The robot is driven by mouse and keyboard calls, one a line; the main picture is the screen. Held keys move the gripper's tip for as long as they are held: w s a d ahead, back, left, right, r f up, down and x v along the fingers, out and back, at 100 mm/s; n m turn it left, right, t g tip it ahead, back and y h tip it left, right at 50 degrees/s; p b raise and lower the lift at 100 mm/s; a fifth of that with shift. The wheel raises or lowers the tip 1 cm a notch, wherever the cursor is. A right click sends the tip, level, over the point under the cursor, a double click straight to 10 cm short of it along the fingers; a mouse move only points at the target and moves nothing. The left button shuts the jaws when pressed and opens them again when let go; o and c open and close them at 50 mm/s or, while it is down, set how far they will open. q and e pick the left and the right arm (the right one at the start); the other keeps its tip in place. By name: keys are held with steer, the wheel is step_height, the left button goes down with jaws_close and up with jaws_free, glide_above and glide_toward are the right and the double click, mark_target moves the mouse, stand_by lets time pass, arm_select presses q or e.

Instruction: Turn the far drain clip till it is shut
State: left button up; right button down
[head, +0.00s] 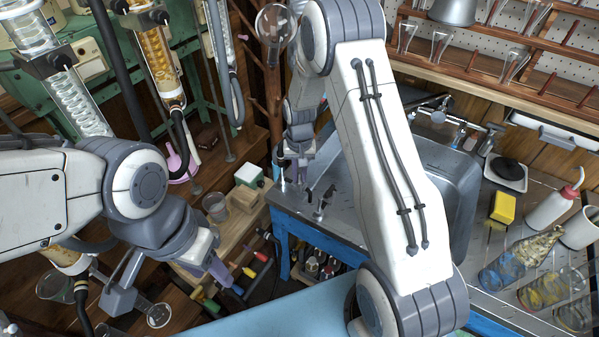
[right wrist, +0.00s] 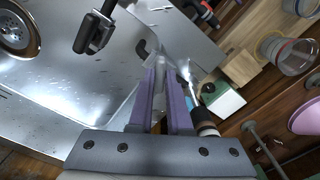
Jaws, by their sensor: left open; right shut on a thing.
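My right gripper (head: 297,160) reaches down at the far left corner of the metal sink top. In the right wrist view its two purple fingers (right wrist: 162,75) are close together on a small pale piece, which I take as the far drain clip. The fingers hide most of it, and its turn angle cannot be read. A small metal fitting (head: 282,184) shows just below the fingers. A nearer fitting with a dark lever (head: 318,207) stands to the right, apart from the gripper. My left gripper (head: 168,284) is open and empty at the lower left.
The sink basin (head: 455,175) lies right of my right arm. A wooden stand (head: 240,215) with a green-and-white box (head: 249,175) is left of the sink top. Glass coil columns (head: 160,60) stand at upper left. A yellow sponge (head: 503,208) and bottles crowd the right.

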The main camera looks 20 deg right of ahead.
mark_target(300, 177)
steer(key=m, duration=0.3)
steer(key=shift+m+p, duration=0.3)
steer(key=shift+w+m, duration=0.1)
steer(key=shift+m, duration=1.5)
steer(key=c, duration=0.9)
jaws_free()
steer(key=shift+o, duration=0.2)
step_height(300, 177, up, 10)
steer(key=shift+r, duration=0.25)
